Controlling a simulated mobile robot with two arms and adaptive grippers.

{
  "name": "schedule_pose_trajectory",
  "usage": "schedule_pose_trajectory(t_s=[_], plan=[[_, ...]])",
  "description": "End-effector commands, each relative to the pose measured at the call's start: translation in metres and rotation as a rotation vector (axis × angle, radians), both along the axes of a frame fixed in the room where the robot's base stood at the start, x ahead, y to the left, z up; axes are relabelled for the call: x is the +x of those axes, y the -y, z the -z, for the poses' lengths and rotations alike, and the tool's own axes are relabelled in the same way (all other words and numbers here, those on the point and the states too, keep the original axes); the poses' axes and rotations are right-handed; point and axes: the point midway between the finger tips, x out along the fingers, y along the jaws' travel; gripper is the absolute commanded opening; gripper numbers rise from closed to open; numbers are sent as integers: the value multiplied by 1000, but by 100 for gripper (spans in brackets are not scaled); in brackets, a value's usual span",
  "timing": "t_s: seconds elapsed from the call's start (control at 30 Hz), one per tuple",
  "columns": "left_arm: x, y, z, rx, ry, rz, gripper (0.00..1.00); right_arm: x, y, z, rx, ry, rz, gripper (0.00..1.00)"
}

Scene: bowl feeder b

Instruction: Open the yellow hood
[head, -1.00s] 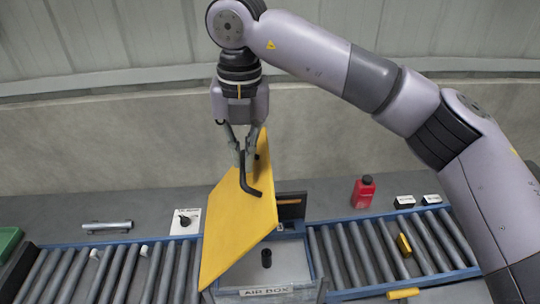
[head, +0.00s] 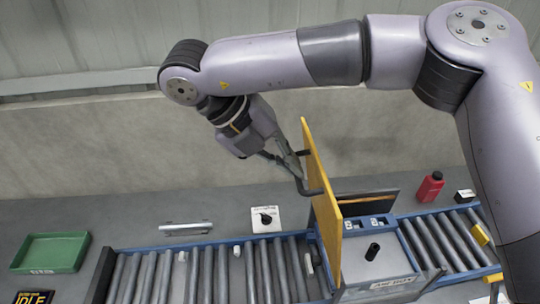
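The yellow hood (head: 327,215) stands nearly upright, seen almost edge-on, at the left side of the air box (head: 385,262). The box's grey inside shows to the right of the hood, with a short black cylinder (head: 372,252) in it. A dark bent handle (head: 312,191) sticks out from the hood's left face. My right gripper (head: 292,170) is on the left of the hood, with its fingers at the handle. The overlap hides whether they are closed on it. My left gripper is not in view.
Roller conveyors (head: 265,265) run left and right of the box. A red bottle (head: 430,187) stands behind the right conveyor. A black knob on a white plate (head: 266,219), a metal bar handle (head: 186,227) and a green tray (head: 51,252) lie to the left.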

Motion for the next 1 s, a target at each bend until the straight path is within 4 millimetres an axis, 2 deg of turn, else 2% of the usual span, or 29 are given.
schedule_pose_trajectory(t_s=[0.03,0.17,0.63,0.7,1.0], plan=[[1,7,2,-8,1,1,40,-4,4,18,-24,-29,9,0],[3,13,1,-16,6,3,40,-4,4,21,-49,-27,11,0],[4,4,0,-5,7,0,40,-4,5,23,-62,-25,17,0],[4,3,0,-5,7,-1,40,-4,5,23,-62,-26,17,8],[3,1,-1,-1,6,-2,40,-3,5,19,-61,-21,13,28]])
